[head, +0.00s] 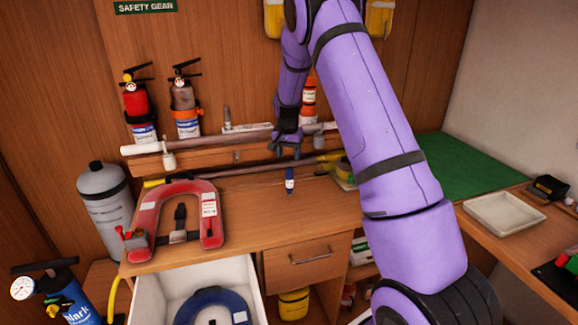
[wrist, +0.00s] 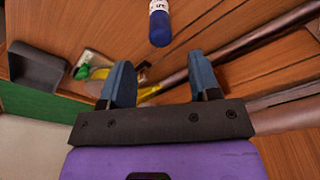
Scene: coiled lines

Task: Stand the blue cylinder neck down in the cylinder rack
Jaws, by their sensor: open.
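The cylinder is apart from the fingers. I cannot clearly make out the cylinder rack.
Pipes (head: 190,141) lie along the back of the desk. A red horseshoe-shaped vest (head: 150,215) lies at the left. An open drawer (head: 147,300) holds a dark blue one. Extinguishers (head: 137,103) hang behind. A blue bottle with gauge (head: 75,305) stands lower left. A white tray (head: 503,213) is right.

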